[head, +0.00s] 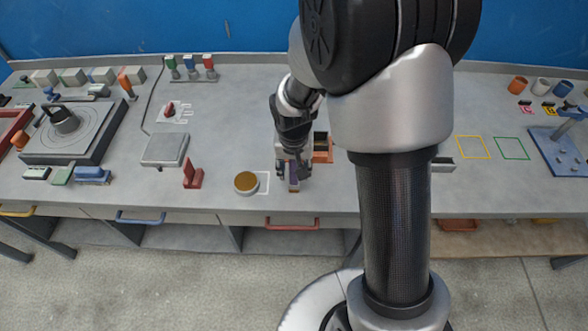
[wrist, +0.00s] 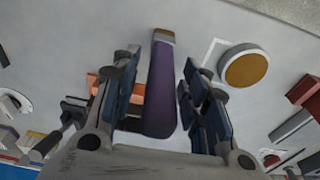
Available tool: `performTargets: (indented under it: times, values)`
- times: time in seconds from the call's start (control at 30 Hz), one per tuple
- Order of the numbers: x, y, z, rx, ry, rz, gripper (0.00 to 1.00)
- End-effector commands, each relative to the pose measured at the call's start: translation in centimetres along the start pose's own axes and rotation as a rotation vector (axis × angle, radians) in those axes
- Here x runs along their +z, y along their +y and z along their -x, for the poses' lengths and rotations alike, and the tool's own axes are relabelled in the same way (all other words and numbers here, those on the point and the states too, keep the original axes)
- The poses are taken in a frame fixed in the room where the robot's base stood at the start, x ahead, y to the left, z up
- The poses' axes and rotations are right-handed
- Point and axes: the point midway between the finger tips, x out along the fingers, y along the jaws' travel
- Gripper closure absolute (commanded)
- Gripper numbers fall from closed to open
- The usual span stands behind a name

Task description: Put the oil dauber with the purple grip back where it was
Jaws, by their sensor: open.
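The oil dauber with the purple grip (wrist: 161,88) lies between the two open fingers of my gripper (wrist: 158,72) in the wrist view. Its tan end (wrist: 163,36) points to the top of that picture. A gap shows between the grip and the right finger; the left finger is closer, and I cannot tell whether it touches. In the head view my gripper (head: 292,172) is low over the front of the bench, and the dauber (head: 294,184) shows small and partly hidden beneath it. I cannot tell whether the dauber rests on the bench.
A round tin with an amber top (head: 246,182) stands left of my gripper, partly over a white outline (head: 264,183). An orange box (head: 322,148) is just behind my gripper. A red block (head: 192,175) stands farther left. Yellow (head: 473,147) and green outlines (head: 511,148) at right are empty.

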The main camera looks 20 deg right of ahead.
Motion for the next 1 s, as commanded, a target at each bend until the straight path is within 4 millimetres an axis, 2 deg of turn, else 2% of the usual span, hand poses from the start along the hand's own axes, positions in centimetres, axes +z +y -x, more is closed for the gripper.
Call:
performTargets:
  times: [0.03, 0.1, 0.3, 0.57, 0.67, 0.77, 0.9, 1.0]
  values:
    - [-0.2, -0.1, 1.6, -0.002, 0.005, 0.001, 0.59]
    - [-0.2, -0.1, 3.3, -0.002, 0.005, 0.000, 0.59]
    - [-0.1, -0.1, 7.2, -0.001, 0.002, -0.001, 0.59]
    - [0.1, 0.0, 9.8, -0.002, 0.004, 0.003, 0.59]
    - [0.5, 0.4, 11.7, -0.008, 0.019, 0.015, 0.59]
    - [1.6, 1.1, 15.1, -0.021, 0.052, 0.044, 0.59]
    - [4.8, 2.7, 20.6, -0.041, 0.106, 0.107, 0.59]
    - [7.7, 3.9, 23.7, -0.056, 0.146, 0.156, 0.59]
